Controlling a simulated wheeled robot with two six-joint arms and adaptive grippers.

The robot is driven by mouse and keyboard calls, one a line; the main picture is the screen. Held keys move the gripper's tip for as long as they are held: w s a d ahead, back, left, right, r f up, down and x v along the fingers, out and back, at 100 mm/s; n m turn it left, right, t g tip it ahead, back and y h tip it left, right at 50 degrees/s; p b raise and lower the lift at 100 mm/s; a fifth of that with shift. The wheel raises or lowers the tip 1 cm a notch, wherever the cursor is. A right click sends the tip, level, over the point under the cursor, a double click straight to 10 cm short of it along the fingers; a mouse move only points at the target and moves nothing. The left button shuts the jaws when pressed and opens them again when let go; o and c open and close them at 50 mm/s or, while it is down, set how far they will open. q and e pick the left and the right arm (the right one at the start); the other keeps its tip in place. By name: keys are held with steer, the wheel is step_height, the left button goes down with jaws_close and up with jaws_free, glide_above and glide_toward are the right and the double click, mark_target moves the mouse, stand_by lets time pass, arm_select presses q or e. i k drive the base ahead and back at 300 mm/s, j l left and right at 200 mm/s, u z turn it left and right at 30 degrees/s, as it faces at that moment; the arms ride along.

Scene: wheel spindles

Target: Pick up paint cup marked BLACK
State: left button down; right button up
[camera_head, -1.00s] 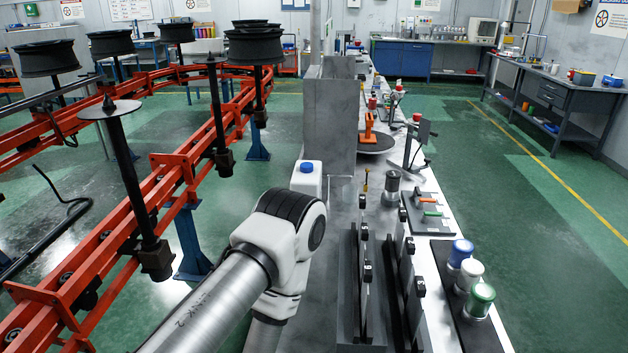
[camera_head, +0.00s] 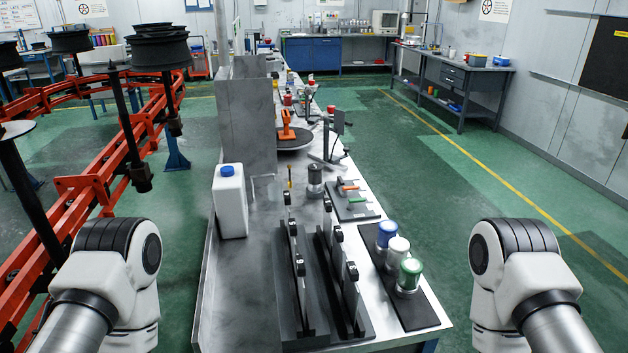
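Three paint cups stand on a dark mat (camera_head: 428,312) at the front right of the bench: a blue-topped cup (camera_head: 387,237), a white-topped cup (camera_head: 397,250) and a green-topped cup (camera_head: 409,275). A grey cup-like container with a dark top (camera_head: 315,182) stands apart from them, farther back. No marking BLACK can be read on any of them. My two arms show at the lower left and lower right, clear of the cups. Both grippers are out of the picture.
A rack of upright dark tools (camera_head: 300,264) fills the bench front beside the mat. A white jug with a blue cap (camera_head: 230,203) stands left. A board with orange and green-handled tools (camera_head: 352,200) lies behind the cups. Red rails (camera_head: 88,190) run at left; the right floor is clear.

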mark_target(315, 170)
steer(key=i+l+z, duration=0.15)
steer(key=l+z, duration=0.2)
steer(key=i+l+z, duration=0.2)
steer(key=l+z, duration=0.2)
steer(key=l, duration=0.15)
steer(key=i+l+z, duration=0.2)
steer(key=l+z, duration=0.15)
steer(key=i+l+z, duration=0.4)
steer(key=i+l, duration=0.25)
steer(key=i, duration=0.25)
steer(key=i+l, duration=0.3)
steer(key=i, duration=0.2)
steer(key=i+j+u, duration=0.1)
steer(key=u, duration=0.35)
steer(key=i+u, duration=0.35)
steer(key=u, duration=0.15)
steer(key=i+u, duration=0.2)
steer(key=u, duration=0.25)
steer(key=i+l+u, duration=0.2)
steer(key=u, duration=0.25)
steer(key=i+l+u, duration=0.2)
steer(key=u, duration=0.25)
